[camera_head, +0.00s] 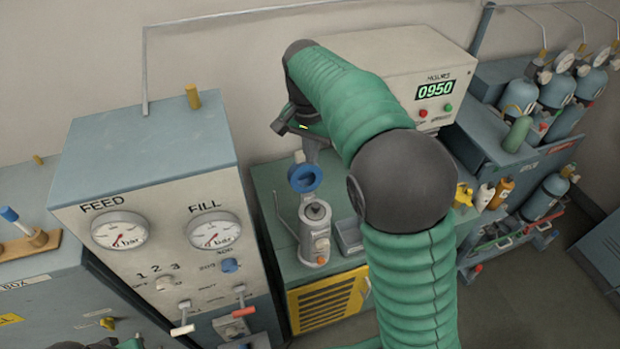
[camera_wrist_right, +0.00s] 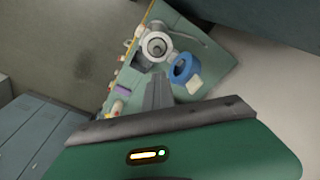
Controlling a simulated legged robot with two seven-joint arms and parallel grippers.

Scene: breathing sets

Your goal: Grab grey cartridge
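I cannot tell for certain which thing is the grey cartridge. A grey upright cylinder with a round open top (camera_head: 315,212) stands on the green bench; it also shows in the right wrist view (camera_wrist_right: 157,46). A small pale grey-white bottle (camera_head: 484,197) stands at the bench's right side.
A gauge panel (camera_head: 150,215) stands to the left and a display box (camera_head: 400,75) behind. A grey tray (camera_head: 349,237) sits beside the cylinder. Yellow (camera_head: 463,194) and orange (camera_head: 502,191) items flank the pale bottle. Blue gas bottles (camera_head: 556,90) stand at the right.

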